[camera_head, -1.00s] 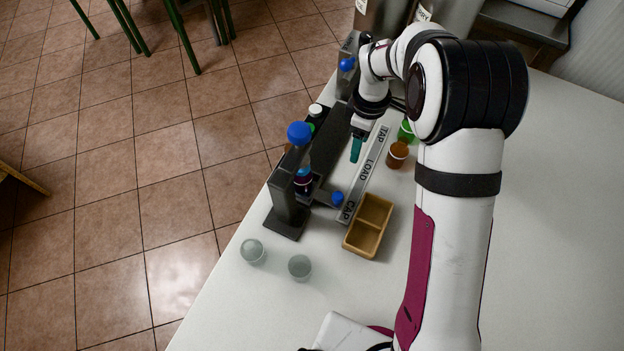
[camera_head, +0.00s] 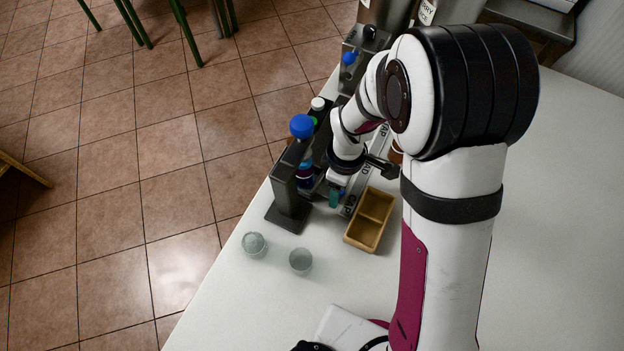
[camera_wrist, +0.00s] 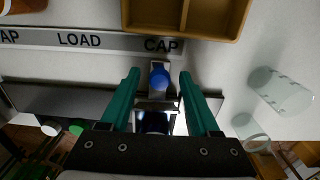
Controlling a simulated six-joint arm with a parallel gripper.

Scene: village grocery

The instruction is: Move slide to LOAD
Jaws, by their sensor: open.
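The slide's blue knob (camera_wrist: 160,79) sits beside the CAP word of the label strip (camera_wrist: 112,42), which also reads LOAD and a partly cut-off TAP. My gripper (camera_wrist: 159,74) is open, with its teal fingers on either side of the knob and a gap showing on both sides. A dark bottle (camera_wrist: 153,121) stands behind the knob, between the fingers. In the head view, my gripper (camera_head: 335,197) is low at the CAP end and mostly hides the knob. The bottle (camera_head: 305,175) shows beside the dark capping post (camera_head: 289,195).
A two-part wooden tray (camera_head: 369,219) lies right of the strip. Two clear cups, one left (camera_head: 254,245) and one right (camera_head: 300,261), stand in front. A blue-ball lever (camera_head: 301,126) rises close left of my arm. The tap station with a blue knob (camera_head: 348,58) is farther back.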

